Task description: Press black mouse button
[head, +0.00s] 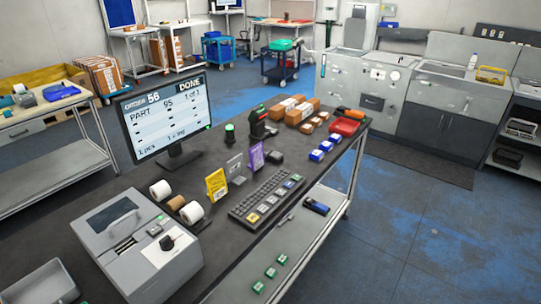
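No mouse can be made out with certainty. A small dark object (273,157) lies on the dark workbench (215,171), right of a purple card (256,156); it is too small to tell whether it is the black mouse. A black knob-like part (167,243) sits on a white patch on top of the grey machine (140,248) at the front left. A dark keyboard (267,196) lies along the bench's front edge. Neither of my grippers is in view.
A monitor (165,116) reading "DONE" stands at the bench's back left. White rolls (192,212), a yellow card (216,184), blue boxes (317,155), brown cartons (295,110) and a red tray (345,126) occupy the bench. The blue floor (420,220) at right is clear.

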